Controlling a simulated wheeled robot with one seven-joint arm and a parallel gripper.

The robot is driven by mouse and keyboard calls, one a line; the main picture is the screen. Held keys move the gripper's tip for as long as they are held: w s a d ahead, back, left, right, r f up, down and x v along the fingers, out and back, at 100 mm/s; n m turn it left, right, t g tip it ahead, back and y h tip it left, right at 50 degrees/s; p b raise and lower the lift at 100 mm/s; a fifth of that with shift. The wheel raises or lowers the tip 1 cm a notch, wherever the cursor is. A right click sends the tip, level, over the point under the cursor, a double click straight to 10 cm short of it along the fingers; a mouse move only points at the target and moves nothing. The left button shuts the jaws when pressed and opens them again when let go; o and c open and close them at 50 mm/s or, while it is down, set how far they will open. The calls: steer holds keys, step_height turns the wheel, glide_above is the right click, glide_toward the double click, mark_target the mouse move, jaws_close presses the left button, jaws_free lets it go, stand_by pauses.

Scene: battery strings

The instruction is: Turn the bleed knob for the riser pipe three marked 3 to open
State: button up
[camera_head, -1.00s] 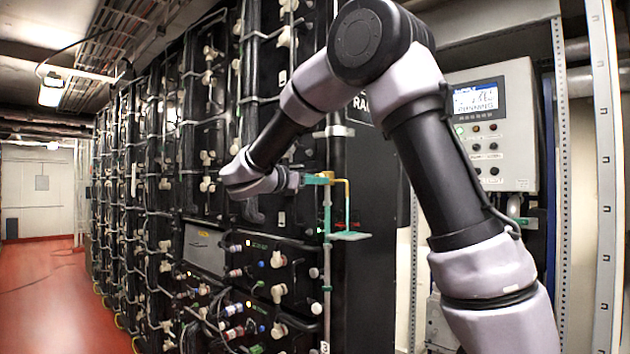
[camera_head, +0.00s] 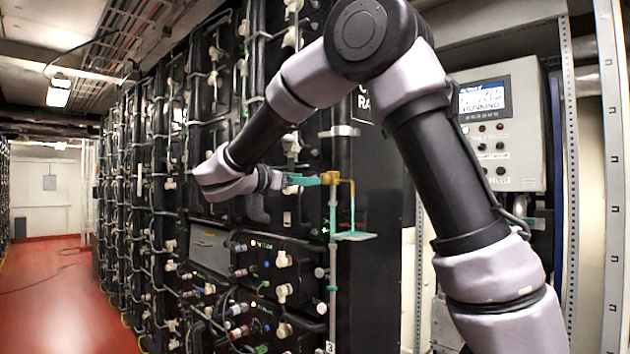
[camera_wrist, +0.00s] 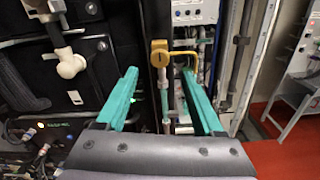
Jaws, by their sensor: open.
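The bleed knob (camera_head: 331,178) is a small brass piece on top of a thin grey riser pipe (camera_head: 332,260). A white tag marked 3 (camera_head: 330,347) is low on that pipe. A yellow bent tube runs from the knob to the right and down toward a teal plate (camera_head: 352,236). My gripper (camera_head: 318,179) has teal fingers pointing right at the knob, close to it. In the wrist view the fingers are apart and empty, and the knob (camera_wrist: 158,52) appears just beyond the tips, between them. No contact is visible.
Black battery racks (camera_head: 225,130) with white fittings and cables line the left. A grey control panel (camera_head: 500,125) with a lit screen is at the right. A metal upright (camera_head: 568,180) stands beside it.

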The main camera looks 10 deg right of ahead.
steer(key=v, duration=0.4)
stand_by(0.3)
